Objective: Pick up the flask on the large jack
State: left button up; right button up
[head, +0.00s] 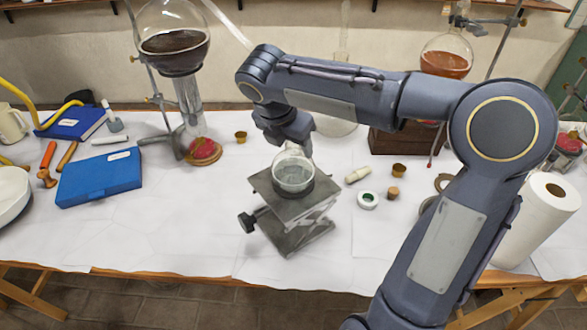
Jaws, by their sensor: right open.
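A clear glass flask (293,174) stands upright on the top plate of the large metal jack (291,215) near the middle of the table. The jack has a black knob on its left side. My right gripper (291,148) reaches down just above and behind the flask, at its upper end. It is open, but its fingertips are mostly hidden, so I cannot tell whether they stand around the neck or touch the glass. My left gripper is out of view.
A round flask of dark liquid (172,42) hangs on a stand at the back left. A blue case (99,178) lies at left. Small corks, a white tape roll (368,200) and a paper towel roll (537,222) lie right of the jack. The table front is clear.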

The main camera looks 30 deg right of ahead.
jog(key=shift+c, duration=0.4)
grip_shut()
jog(key=shift+a+r, duration=0.1)
jog(key=shift+r, duration=0.05)
